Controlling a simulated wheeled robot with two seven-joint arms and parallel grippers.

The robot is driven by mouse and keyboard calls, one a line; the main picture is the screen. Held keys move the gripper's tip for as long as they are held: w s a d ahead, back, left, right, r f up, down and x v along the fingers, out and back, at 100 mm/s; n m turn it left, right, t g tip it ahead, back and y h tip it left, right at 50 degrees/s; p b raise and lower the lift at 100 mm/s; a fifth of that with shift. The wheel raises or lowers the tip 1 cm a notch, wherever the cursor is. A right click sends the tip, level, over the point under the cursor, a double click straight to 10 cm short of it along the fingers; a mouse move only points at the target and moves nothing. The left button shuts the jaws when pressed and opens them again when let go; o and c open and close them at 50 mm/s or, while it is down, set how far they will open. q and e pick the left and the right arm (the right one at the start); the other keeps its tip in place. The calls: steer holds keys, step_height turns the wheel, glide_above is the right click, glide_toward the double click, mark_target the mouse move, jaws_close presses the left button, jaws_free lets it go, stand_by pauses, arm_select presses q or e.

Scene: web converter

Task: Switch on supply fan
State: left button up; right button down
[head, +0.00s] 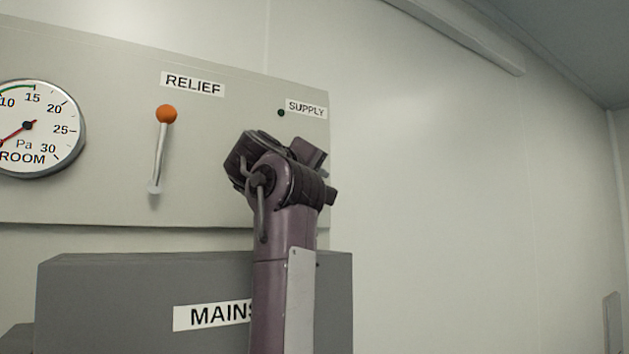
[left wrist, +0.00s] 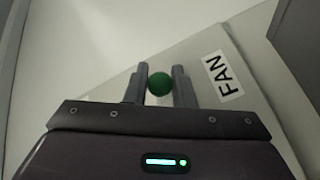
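A round green knob (left wrist: 159,84) shows in the left wrist view, close to a panel with a "FAN" label (left wrist: 223,76). My left gripper (left wrist: 160,80) has one finger on each side of the knob, and the knob fills the gap at the fingertips. In the head view one of my arms rises in front of the panel's lower right, below the "SUPPLY" label (head: 306,109). It hides that part of the panel, and its fingers and the green knob do not show there. A small dark green dot (head: 281,113) sits left of "SUPPLY". My right gripper does not show.
The grey panel (head: 230,125) also holds a "RELIEF" lever with an orange ball (head: 166,114) and a round pressure gauge (head: 35,128). A dark grey "MAINS" box (head: 120,290) stands out below.

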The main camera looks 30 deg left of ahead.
arm_select(q)
steer(key=shift+s+r, duration=0.1)
steer(key=shift+r, duration=0.05)
jaws_close()
steer(key=r+n+g, duration=0.1)
steer(key=n+g, duration=0.1)
steer(key=n, duration=0.1)
steer(key=shift+s+d+r+n+g+h, duration=0.1)
steer(key=shift+d+r+n+g+h, duration=0.05)
steer(key=shift+r+n+g+h, duration=0.55)
steer(key=shift+r+n+g, duration=0.25)
steer(key=shift+n, duration=0.15)
steer(key=shift+r+n+g+h, duration=0.45)
steer(key=shift+n+g+h, duration=0.15)
steer(key=shift+n, duration=0.2)
steer(key=o, duration=0.8)
jaws_free()
steer(key=shift+w, duration=0.2)
